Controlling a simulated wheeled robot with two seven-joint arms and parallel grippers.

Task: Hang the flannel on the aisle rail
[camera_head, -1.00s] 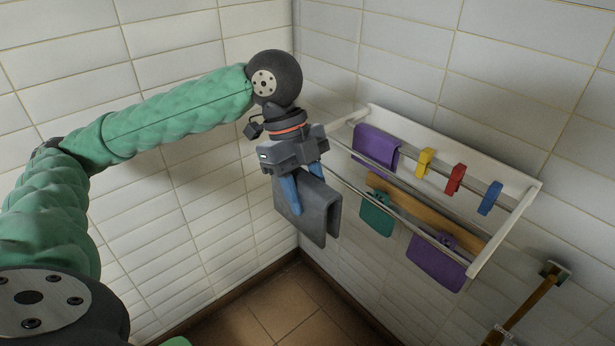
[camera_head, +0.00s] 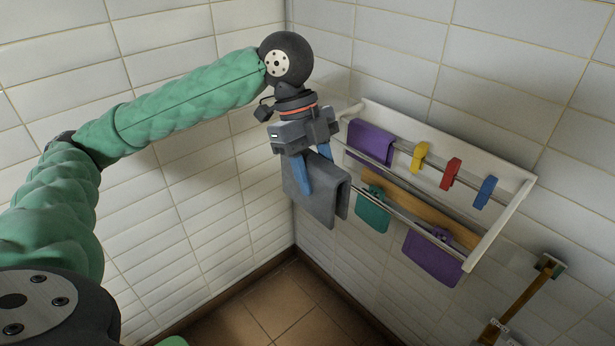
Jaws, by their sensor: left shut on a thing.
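The flannel (camera_head: 311,196) is a folded grey cloth hanging from my left gripper (camera_head: 316,172). The gripper's blue fingers are shut on its upper part and point down. The flannel is at the left end of a white wall rack (camera_head: 502,228). The rack has a back rail (camera_head: 402,151) and a front rail (camera_head: 400,212), the one nearer the room. The flannel and gripper cover the front rail's left end, and I cannot tell whether the cloth touches it. My right gripper is not in view.
A purple cloth (camera_head: 369,140) and yellow (camera_head: 420,157), red (camera_head: 450,173) and blue (camera_head: 486,192) pegs are on the back rail. A wooden bar (camera_head: 420,205) lies between the rails.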

